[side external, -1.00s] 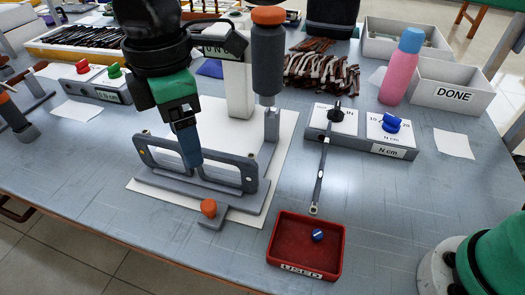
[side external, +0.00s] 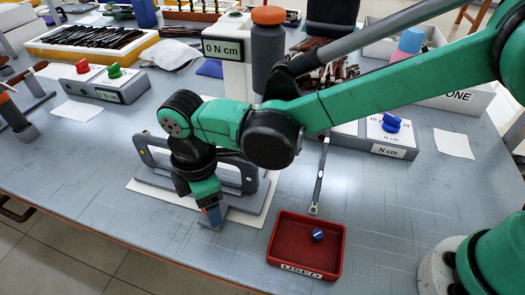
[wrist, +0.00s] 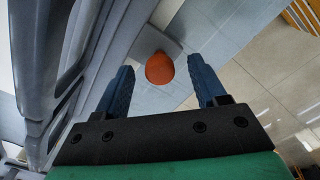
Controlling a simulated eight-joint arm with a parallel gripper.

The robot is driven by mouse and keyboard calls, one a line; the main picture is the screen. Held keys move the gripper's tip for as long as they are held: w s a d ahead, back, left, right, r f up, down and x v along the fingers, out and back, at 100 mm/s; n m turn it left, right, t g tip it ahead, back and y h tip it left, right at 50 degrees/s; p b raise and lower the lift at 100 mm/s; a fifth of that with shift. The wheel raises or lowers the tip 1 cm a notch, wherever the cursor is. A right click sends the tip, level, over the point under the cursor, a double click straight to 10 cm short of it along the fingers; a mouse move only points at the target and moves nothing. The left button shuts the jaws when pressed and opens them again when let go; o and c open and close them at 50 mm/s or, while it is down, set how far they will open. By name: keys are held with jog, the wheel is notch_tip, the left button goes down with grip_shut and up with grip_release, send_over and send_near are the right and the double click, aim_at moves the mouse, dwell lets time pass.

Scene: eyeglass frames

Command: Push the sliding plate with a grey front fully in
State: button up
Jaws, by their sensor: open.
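The grey fixture (side external: 157,145) stands on a white sheet at the front middle of the table, with two tall looped grey bars. A small grey plate (wrist: 150,40) with an orange knob (wrist: 160,68) juts out at its front edge. My gripper (side external: 211,219) points down at this plate, in front of the fixture. In the wrist view my gripper's two blue fingers are apart, one on each side of the orange knob, with visible gaps. Whether the fingers touch the plate cannot be told. In the side view my wrist and fingers hide the knob and most of the plate.
A red USED tray (side external: 339,257) holding a blue-and-white piece lies to the right. A long tool (side external: 319,180) lies behind it. A grey-and-white post with a "0 N cm" display (side external: 222,49) stands behind the fixture. The table's front edge is close to my gripper.

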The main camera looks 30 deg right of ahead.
grip_shut()
dwell(1.4)
